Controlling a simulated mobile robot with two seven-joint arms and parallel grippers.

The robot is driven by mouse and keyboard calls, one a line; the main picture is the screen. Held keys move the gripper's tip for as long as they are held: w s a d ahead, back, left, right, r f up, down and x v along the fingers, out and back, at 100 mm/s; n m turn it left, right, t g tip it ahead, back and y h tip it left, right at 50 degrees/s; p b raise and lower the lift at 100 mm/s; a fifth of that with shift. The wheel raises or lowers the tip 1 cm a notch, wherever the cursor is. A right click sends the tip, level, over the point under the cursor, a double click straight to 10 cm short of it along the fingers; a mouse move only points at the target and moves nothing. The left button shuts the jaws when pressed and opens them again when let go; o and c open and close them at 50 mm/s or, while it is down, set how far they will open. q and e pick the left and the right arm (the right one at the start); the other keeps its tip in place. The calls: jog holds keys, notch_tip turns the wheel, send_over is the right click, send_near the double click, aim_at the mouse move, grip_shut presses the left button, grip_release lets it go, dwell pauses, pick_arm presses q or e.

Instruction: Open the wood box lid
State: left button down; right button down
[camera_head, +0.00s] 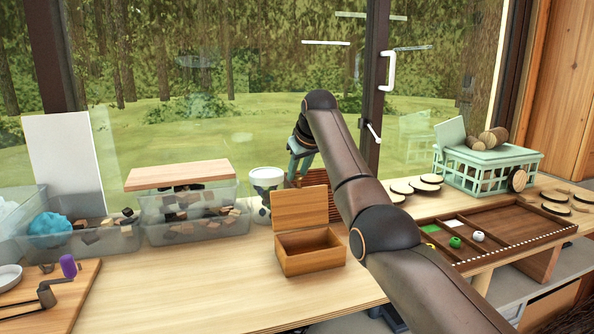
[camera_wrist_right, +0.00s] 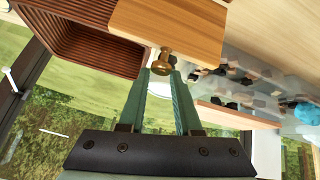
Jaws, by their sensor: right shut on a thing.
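The wood box (camera_head: 312,261) stands on the table in the middle of the head view. Its lid (camera_head: 300,207) is raised, standing roughly upright at the back, and the box's inside shows. My right gripper (camera_head: 299,166) is above and behind the lid in the head view. In the right wrist view, the fingertips of my right gripper (camera_wrist_right: 161,74) are shut on a small brass knob (camera_wrist_right: 162,61) at the edge of the wooden lid (camera_wrist_right: 178,28). The knob is hidden in the head view. My left gripper is in neither view.
Clear bins (camera_head: 195,231) of wood pieces stand left of the box. A white pot (camera_head: 266,178) and a brown ribbed container (camera_head: 318,177) are behind it. A divided tray (camera_head: 505,233) and a green crate (camera_head: 488,172) are at right. The table front-left of the box is clear.

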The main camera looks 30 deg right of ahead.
jog(key=shift+d+r, duration=0.3)
jog(key=shift+r, duration=0.2)
jog(key=c, duration=0.9)
grip_release()
jog(key=shift+w, duration=0.1)
jog(key=shift+o, duration=1.3)
jog(key=shift+f, duration=0.25)
jog(key=shift+a+f, duration=0.1)
jog(key=shift+s+a+r+b, duration=0.1)
jog(key=shift+s+r+b, duration=0.2)
jog(key=shift+r+b, duration=0.1)
jog(key=b+v, duration=0.2)
jog(key=v, duration=0.9)
jog(key=shift+s+a+r, duration=0.1)
jog(key=shift+s+r, duration=0.1)
jog(key=shift+s, duration=0.05)
jog(key=shift+f, duration=0.1)
